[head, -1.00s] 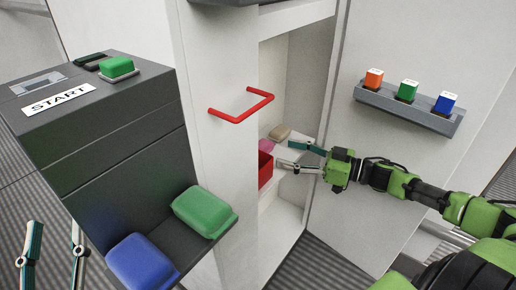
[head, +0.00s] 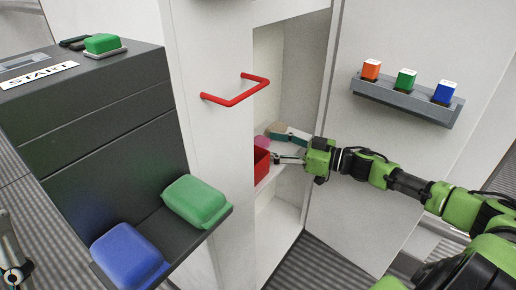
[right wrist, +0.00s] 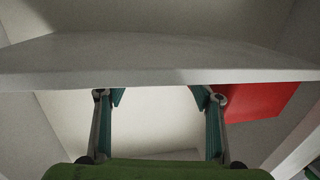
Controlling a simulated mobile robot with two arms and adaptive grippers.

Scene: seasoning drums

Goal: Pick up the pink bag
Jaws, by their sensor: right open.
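The pink bag (head: 262,142) lies on a shelf inside the white cabinet, behind a red bin (head: 261,166) and mostly hidden. My right gripper (head: 281,146) is open and empty at the cabinet opening, just right of the pink bag and apart from it. In the right wrist view its two fingers (right wrist: 158,97) are spread below a pale shelf edge (right wrist: 150,77), with the red bin (right wrist: 258,100) to the right. The pink bag does not show there. Part of my left gripper (head: 11,262) shows at the lower left edge; its jaws are cut off.
A red handle (head: 237,98) sticks out from the cabinet front. A dark dispenser (head: 110,125) with green (head: 196,200) and blue (head: 128,255) packs stands left. A grey rack (head: 405,102) with three small shakers hangs on the right wall. A tan item (head: 277,127) lies behind the pink bag.

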